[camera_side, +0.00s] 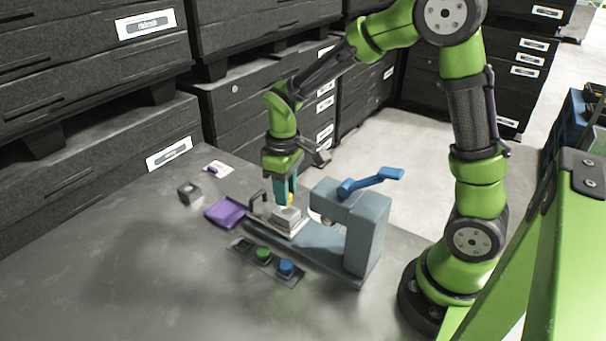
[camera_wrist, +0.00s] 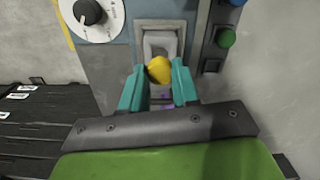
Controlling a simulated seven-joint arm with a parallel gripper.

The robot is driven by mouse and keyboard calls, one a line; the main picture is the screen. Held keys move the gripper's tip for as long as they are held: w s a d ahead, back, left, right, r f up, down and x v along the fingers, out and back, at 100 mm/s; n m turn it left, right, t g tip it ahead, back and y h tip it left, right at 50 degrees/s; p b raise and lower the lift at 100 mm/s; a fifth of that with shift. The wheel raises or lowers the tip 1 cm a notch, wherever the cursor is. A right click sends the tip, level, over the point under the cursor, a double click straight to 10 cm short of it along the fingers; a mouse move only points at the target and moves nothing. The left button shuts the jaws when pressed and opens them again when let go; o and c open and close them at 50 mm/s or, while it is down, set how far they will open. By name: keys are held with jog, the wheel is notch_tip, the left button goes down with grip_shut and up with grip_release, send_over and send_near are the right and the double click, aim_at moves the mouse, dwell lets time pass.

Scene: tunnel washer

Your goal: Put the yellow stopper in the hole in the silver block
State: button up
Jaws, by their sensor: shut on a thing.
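My gripper (camera_side: 287,193) has teal fingers and points down over the silver block (camera_side: 287,216). It is shut on the yellow stopper (camera_side: 290,199), which shows only partly between the fingers in the side view. In the wrist view the stopper (camera_wrist: 159,69) sits between the two fingers, with the pale block (camera_wrist: 160,42) behind and below it. The hole is hidden, and I cannot tell whether the stopper is above the block or partly in it. The block stands on a light plate on the grey-blue machine's base.
The grey-blue machine (camera_side: 350,222) with a blue lever (camera_side: 371,182) stands just right of the block. A purple tray (camera_side: 226,212) lies to the left. A button panel with green (camera_side: 263,254) and blue (camera_side: 286,267) pieces is in front. A small grey block (camera_side: 189,193) stands farther left. The table front-left is clear.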

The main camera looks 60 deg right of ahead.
jog(key=shift+f, duration=1.15)
dwell(0.9)
jog(key=o, duration=1.5)
jog(key=shift+r, duration=3.8)
